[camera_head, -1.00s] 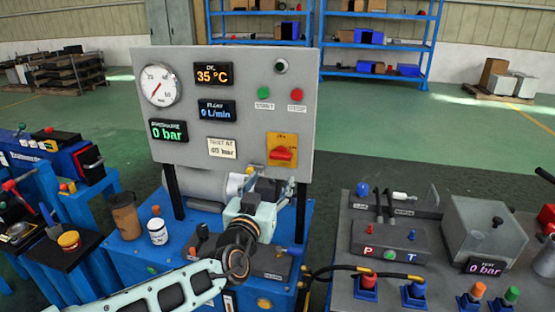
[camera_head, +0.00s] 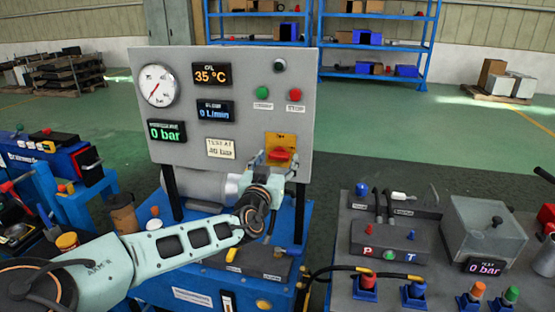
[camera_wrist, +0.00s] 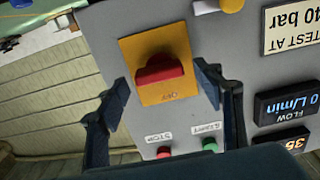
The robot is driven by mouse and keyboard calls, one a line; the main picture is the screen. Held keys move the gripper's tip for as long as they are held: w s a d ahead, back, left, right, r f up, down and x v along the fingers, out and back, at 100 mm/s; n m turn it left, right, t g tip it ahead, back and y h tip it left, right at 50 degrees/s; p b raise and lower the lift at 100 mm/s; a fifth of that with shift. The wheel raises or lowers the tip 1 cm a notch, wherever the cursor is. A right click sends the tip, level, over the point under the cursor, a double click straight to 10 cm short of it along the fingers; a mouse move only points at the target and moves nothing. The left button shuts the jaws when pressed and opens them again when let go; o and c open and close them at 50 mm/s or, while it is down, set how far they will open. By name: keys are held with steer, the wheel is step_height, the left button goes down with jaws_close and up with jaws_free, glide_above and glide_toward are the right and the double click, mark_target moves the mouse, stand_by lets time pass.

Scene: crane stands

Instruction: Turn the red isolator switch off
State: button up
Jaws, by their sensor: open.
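The red isolator switch (camera_head: 279,155) sits on a yellow plate (camera_head: 281,139) at the lower right of the grey panel (camera_head: 215,135). In the wrist view my gripper (camera_wrist: 165,88) is open, with one finger to each side of the plate. Nothing is between the fingers but the view of the switch; I cannot tell whether they touch the panel.
A green button (camera_head: 264,93) and a red button (camera_head: 294,94) sit above the switch. A gauge (camera_head: 158,85) and lit displays fill the panel's left. A grey bench (camera_head: 425,240) with hoses and a clear box (camera_head: 486,232) stands at right.

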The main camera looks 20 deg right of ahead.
steer(key=shift+w+d, duration=0.25)
steer(key=shift+w, duration=0.05)
steer(key=c, duration=1.2)
steer(key=shift+o, duration=0.2)
